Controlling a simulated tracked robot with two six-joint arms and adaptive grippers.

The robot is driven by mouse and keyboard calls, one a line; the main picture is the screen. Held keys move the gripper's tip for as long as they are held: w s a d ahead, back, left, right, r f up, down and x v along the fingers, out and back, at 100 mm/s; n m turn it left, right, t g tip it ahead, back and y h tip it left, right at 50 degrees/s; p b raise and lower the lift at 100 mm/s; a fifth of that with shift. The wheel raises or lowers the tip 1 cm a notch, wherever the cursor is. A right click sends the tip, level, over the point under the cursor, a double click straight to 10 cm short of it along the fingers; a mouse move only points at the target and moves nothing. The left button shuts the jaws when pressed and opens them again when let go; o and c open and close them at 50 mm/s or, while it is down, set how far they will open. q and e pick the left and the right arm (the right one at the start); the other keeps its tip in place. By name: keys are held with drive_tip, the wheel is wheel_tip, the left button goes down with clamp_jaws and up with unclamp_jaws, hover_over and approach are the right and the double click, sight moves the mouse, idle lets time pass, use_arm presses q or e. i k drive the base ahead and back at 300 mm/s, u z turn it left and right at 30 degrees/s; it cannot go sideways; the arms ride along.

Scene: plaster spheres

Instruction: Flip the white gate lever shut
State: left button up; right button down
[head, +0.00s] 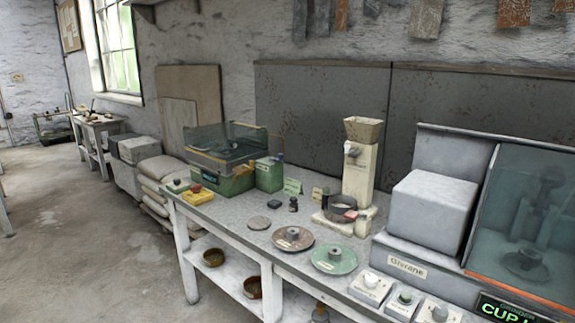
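A tall cream dispenser (359,178) with a hopper (363,130) on top stands on the workbench, right of centre. A small white lever (351,149) sits on its front just below the hopper. The lever is too small here to tell its exact angle. A dark round pan (341,208) sits at the foot of the dispenser. Neither of my grippers is in view.
Two round discs, one brown (292,238) and one green (334,259), lie on the workbench (232,207) in front of the dispenser. A grey machine (434,210) with a glass-fronted cabinet stands right. A green machine (236,180) stands left. The floor at left is open.

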sight(347, 146)
drive_tip(key=k, duration=1.35)
drive_tip(key=u, duration=0.25)
drive_tip(key=i, duration=0.65)
drive_tip(key=u, duration=0.55)
drive_tip(key=i, duration=0.7)
drive_tip(key=z, duration=0.7)
drive_tip(key=i, duration=0.8)
drive_tip(key=z, duration=0.45)
